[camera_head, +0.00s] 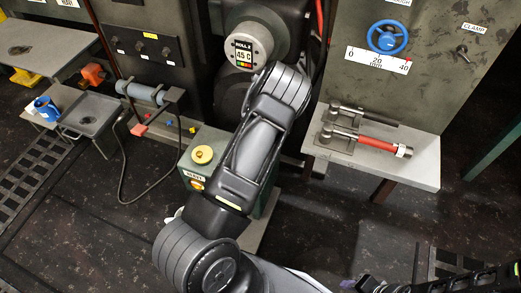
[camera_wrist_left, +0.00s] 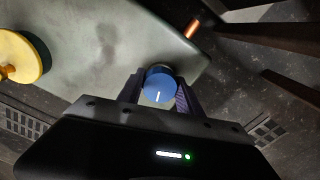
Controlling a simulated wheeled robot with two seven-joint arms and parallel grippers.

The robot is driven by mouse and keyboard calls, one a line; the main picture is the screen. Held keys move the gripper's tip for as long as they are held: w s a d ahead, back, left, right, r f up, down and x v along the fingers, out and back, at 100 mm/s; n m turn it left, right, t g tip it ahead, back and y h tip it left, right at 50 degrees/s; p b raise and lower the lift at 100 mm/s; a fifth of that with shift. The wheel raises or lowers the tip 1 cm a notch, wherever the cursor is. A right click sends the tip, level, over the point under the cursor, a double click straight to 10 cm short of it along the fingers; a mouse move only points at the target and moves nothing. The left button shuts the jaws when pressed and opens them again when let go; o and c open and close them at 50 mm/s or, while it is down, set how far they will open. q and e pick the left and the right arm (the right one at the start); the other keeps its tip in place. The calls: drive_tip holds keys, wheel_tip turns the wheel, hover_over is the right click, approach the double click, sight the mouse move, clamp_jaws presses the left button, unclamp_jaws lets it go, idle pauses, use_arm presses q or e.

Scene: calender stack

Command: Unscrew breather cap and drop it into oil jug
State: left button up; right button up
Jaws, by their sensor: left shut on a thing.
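A round blue cap (camera_wrist_left: 159,86) with a white line on its top sits between the fingers of my left gripper (camera_wrist_left: 160,80) in the left wrist view. The gripper is shut on it, over the grey-green gearbox top (camera_wrist_left: 110,50). I cannot tell whether the cap still touches the box. In the head view my left arm hides the gripper and the cap. A small blue jug (camera_head: 45,108) stands on a low stand at the left of the head view. My right gripper (camera_head: 370,285) shows only partly at the bottom edge; its fingers are unclear.
A yellow cap (camera_head: 202,154) sits on the gearbox (camera_head: 213,150), and shows at left in the wrist view (camera_wrist_left: 18,58). A copper-coloured fitting (camera_wrist_left: 192,28) is near the box edge. A grey tray (camera_head: 90,114) is beside the jug. A shelf (camera_head: 420,165) holds a red-handled tool (camera_head: 377,143).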

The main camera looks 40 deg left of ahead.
use_arm(q)
drive_tip(key=shift+r+p, duration=0.45)
drive_tip(key=shift+r, duration=0.25)
drive_tip(key=shift+r+p, duration=2.05)
drive_tip(key=shift+r, duration=0.5)
